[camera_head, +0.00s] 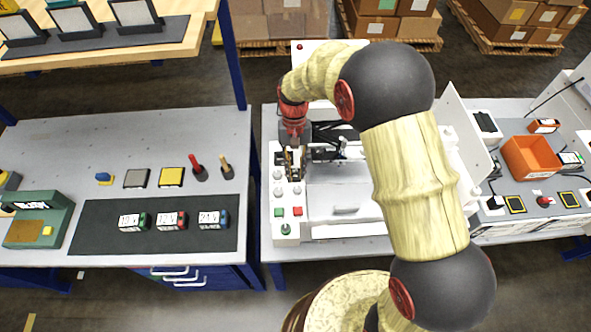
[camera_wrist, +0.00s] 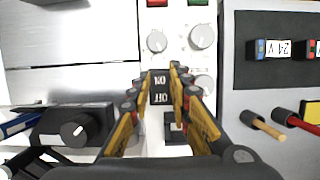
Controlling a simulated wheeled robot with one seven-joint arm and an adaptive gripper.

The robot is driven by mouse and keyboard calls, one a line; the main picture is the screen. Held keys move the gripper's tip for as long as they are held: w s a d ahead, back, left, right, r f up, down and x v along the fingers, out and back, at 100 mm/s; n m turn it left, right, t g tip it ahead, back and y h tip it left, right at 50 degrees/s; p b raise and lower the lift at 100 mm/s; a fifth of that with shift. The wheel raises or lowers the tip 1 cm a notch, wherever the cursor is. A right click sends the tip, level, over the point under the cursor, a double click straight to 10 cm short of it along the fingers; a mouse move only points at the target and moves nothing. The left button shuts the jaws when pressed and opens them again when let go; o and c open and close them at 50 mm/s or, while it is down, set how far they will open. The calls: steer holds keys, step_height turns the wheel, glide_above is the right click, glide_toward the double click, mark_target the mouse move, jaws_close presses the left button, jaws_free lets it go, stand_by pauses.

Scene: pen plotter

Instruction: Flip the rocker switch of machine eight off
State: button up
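The white machine (camera_head: 335,228) stands on the right-hand table. Its left side has a control panel with grey knobs, a green button (camera_head: 279,211) and a red button (camera_head: 297,211). The black rocker switch (camera_wrist: 161,88), with ON and OFF lettering upside down, shows on the panel in the wrist view. Which side is pressed in, I cannot tell. My gripper (camera_head: 293,165) points down over the panel; in the wrist view my gripper (camera_wrist: 161,72) is partly open, its fingertips on either side of the rocker. Contact cannot be told. In the head view the gripper hides the switch. No machine number is readable.
Knobs (camera_wrist: 203,37) sit close to the rocker. A black knob housing (camera_wrist: 75,128) lies left in the wrist view. The left table (camera_head: 60,130) holds a dark mat with several labelled blocks. An orange bin (camera_head: 530,157) stands right. My arm hides part of the machine.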

steer(key=shift+o, duration=1)
steer(key=v, duration=1.2)
